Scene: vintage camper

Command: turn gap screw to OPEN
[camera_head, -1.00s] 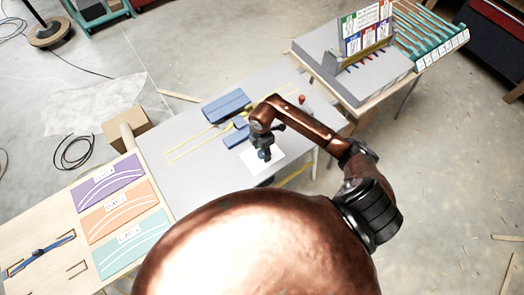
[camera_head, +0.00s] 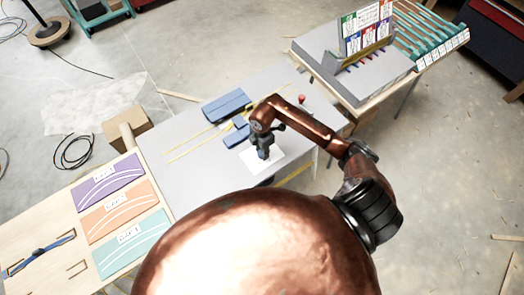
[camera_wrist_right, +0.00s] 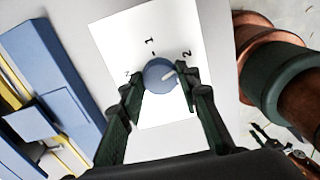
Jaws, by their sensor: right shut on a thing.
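In the head view the right gripper (camera_head: 264,150) points down over the white card (camera_head: 263,166) and hides the knob. My left gripper is not in view.
Blue blocks (camera_head: 226,105) and yellow strips lie on the grey table (camera_head: 190,185) beside the card. A small red-topped thing (camera_head: 302,99) stands behind. Purple, orange and teal panels (camera_head: 120,213) lie at the left. A grey slotted stand (camera_head: 355,75) is at the upper right.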

